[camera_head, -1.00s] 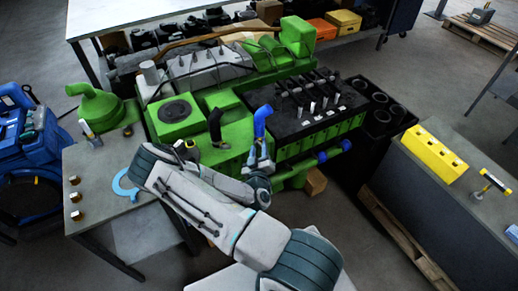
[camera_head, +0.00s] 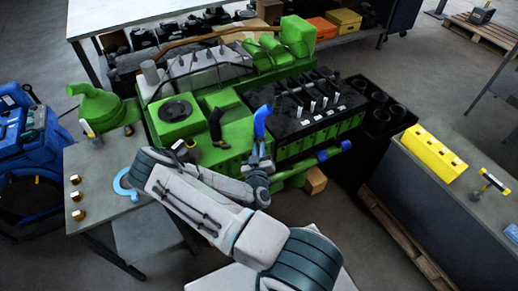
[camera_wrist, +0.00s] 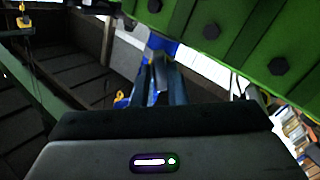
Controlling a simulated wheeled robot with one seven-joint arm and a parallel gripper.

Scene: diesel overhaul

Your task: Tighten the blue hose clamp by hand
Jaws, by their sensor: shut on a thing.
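A blue hose (camera_head: 260,122) stands up from the front of the green engine (camera_head: 232,133), to the right of a black hose (camera_head: 215,127). My gripper (camera_head: 258,160) is at the lower end of the blue hose, with its fingers pointing up at it. In the wrist view the fingers (camera_wrist: 164,78) are close together, and a blue part (camera_wrist: 160,43) shows just beyond their tips. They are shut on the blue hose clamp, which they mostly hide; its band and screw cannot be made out.
The engine's green side with dark bolts (camera_wrist: 278,66) is close at the right of my fingers. A grey table (camera_head: 105,165) with brass fittings (camera_head: 77,197) and a light-blue ring (camera_head: 124,184) stands left. A yellow case (camera_head: 433,153) lies on the right bench.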

